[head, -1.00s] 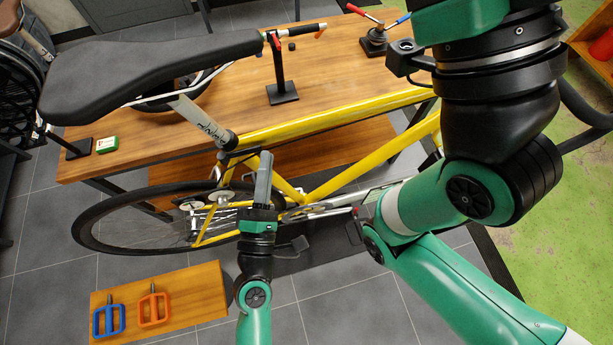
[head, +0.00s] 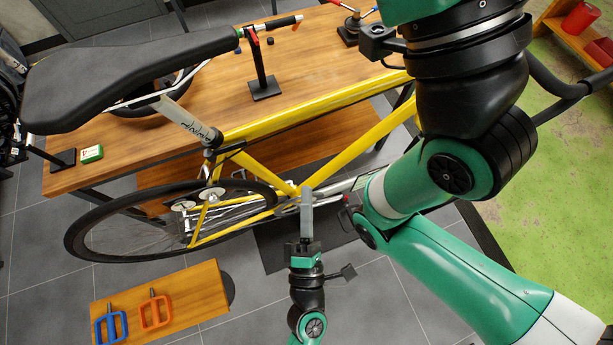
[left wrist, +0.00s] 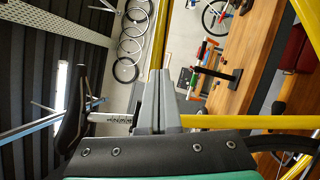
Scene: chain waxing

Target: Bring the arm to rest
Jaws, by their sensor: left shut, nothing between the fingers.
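My left gripper (head: 306,205) is in the lower middle of the head view, its fingers together and pointing up the picture. It is empty and overlaps the lower part of the yellow bicycle frame (head: 262,119) in the picture; I cannot tell the gap between them. In the left wrist view the grey fingers of my left gripper (left wrist: 158,100) are pressed together, with yellow frame tubes behind them. My large green and black arm fills the right of the head view; no right gripper shows.
The bicycle's black saddle (head: 120,75) and rear wheel (head: 85,235) are at left. A wooden workbench (head: 330,75) stands behind the frame. A small wooden platform (head: 195,290) holds a blue-handled tool (head: 111,327) and an orange-handled tool (head: 155,311).

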